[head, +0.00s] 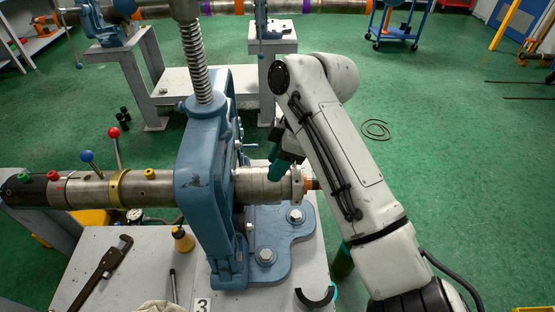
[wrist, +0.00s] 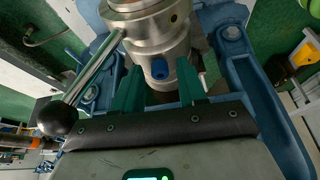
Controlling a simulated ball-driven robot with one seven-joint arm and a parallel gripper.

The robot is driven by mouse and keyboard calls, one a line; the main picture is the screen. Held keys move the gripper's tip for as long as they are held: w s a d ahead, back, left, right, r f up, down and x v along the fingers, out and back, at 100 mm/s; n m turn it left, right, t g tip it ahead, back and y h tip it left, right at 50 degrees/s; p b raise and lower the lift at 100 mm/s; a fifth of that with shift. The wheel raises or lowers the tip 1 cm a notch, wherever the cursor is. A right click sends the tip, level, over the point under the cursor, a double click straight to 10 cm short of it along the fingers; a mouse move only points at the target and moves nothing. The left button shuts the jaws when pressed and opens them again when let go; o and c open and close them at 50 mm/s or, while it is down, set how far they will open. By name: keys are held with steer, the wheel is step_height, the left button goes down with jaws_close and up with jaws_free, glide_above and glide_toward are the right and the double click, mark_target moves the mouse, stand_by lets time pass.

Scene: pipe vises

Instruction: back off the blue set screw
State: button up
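The blue set screw (wrist: 160,68) sits in the side of a round metal collar (wrist: 152,44) on the pipe end. In the head view it is hidden, and the collar (head: 262,187) sticks out to the right of the blue vise (head: 204,165). My gripper (wrist: 159,70) has two teal fingers, open, one on each side of the blue set screw in the wrist picture. A gap shows between each finger and the screw; I cannot tell how deep the tips reach.
A lever with a black ball (wrist: 57,118) lies left of the fingers. The pipe (head: 95,190) carries green, red and yellow knobs. A pipe wrench (head: 100,273) lies on the bench. Floor at right is mostly clear.

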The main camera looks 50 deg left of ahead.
steer(key=shift+o, duration=0.2)
steer(key=v, duration=0.7)
steer(key=shift+r+b, duration=0.25)
steer(key=shift+b, duration=0.15)
steer(key=shift+w+d, duration=0.15)
